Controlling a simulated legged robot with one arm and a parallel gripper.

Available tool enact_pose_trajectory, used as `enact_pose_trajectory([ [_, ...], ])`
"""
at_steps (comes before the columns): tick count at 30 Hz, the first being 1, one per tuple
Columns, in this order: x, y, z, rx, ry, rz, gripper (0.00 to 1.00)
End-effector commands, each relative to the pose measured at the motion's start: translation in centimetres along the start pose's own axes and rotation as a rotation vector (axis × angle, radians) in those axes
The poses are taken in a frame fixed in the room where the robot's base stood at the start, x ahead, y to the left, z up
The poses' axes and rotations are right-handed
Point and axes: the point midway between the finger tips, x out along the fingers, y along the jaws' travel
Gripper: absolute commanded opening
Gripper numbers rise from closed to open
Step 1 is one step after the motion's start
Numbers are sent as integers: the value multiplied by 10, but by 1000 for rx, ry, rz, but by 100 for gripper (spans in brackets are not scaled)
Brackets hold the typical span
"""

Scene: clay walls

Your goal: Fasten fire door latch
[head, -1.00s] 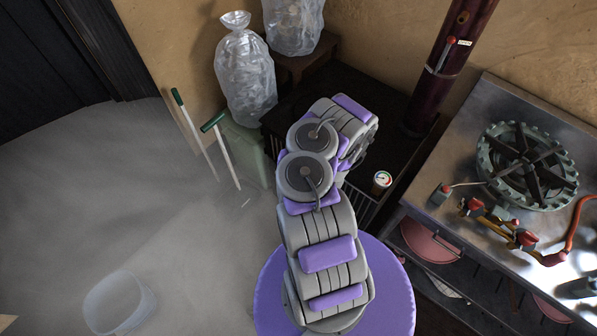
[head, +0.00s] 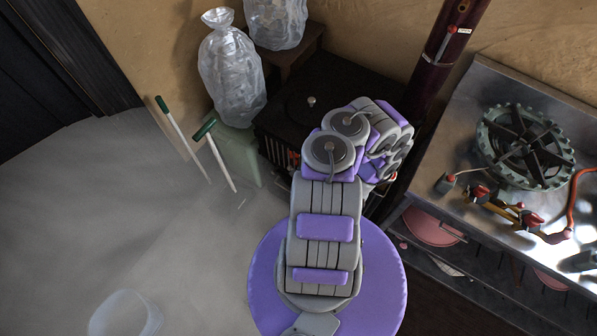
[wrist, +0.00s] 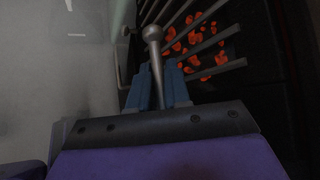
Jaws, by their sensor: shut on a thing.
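In the wrist view, my gripper (wrist: 158,88) has its blue fingers shut around a slim metal rod with a round knob (wrist: 153,33), which looks like the latch handle. The knob sticks out past the fingertips. Just behind it, dark bars of the fire door (wrist: 207,70) cross in front of glowing orange coals (wrist: 195,45). In the head view, the black stove (head: 330,75) stands by the wall, with part of its barred front (head: 277,152) showing at left. My folded arm hides the gripper and handle there. The latch's catch cannot be made out.
A steel counter (head: 510,220) with a ring burner (head: 525,146) and red-handled valves stands close on the right. A dark red flue pipe (head: 440,60) rises behind my arm. Green-handled tools (head: 215,152), a green can (head: 238,150) and wrapped bags stand left. The left floor is mostly clear.

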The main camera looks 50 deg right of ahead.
Motion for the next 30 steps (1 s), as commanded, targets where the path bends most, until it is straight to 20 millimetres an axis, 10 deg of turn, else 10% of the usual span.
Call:
enact_pose_trajectory([
  [11, 0, -5, 3, -6, -11, -11, 0],
  [13, 0, -5, 3, -6, -11, -11, 22],
  [30, -2, -2, 6, -2, -5, -5, 22],
])
